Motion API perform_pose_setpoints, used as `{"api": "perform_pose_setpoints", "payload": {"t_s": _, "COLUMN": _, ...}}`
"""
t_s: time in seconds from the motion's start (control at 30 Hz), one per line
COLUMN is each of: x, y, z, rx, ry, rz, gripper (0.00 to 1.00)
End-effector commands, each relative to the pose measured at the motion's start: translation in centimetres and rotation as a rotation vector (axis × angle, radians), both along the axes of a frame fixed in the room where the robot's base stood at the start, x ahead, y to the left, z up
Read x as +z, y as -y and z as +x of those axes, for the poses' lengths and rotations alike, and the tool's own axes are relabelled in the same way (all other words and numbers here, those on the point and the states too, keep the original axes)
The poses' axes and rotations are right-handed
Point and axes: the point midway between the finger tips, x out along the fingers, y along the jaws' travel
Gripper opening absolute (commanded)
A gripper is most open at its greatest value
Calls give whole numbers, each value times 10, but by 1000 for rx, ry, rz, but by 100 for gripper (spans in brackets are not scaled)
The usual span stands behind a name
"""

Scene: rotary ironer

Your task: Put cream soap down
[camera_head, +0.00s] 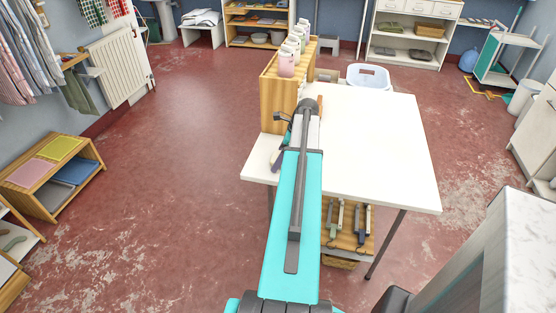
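My turquoise and grey arm reaches forward over the white table (385,150). The part of my gripper (284,119) that shows is dark, beside the arm's far end at the left edge of the table. Its fingertips are mostly hidden, so I cannot tell whether it is open or holds anything. Several pale bottles stand in a row on top of the wooden shelf unit (271,92). The nearest bottle (286,65) is pink, with whitish ones (294,46) behind it. I cannot tell which item is the cream soap.
A pale blue basket (368,77) stands behind the table. Irons or similar tools (360,222) lie on a wooden shelf under the table. A low wooden shelf (88,165) with folded cloths stands at the left. The red floor between is clear.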

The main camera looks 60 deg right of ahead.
Motion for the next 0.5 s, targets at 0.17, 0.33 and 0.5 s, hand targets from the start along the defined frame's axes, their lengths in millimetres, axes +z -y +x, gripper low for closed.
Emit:
{"api": "perform_pose_setpoints", "payload": {"t_s": 0.17, "x": 0, "y": 0, "z": 0, "rx": 0, "ry": 0, "rz": 0, "gripper": 66}}
{"api": "perform_pose_setpoints", "payload": {"t_s": 0.33, "x": 0, "y": 0, "z": 0, "rx": 0, "ry": 0, "rz": 0, "gripper": 44}}
{"api": "perform_pose_setpoints", "payload": {"t_s": 0.5, "x": 0, "y": 0, "z": 0, "rx": 0, "ry": 0, "rz": 0, "gripper": 40}}
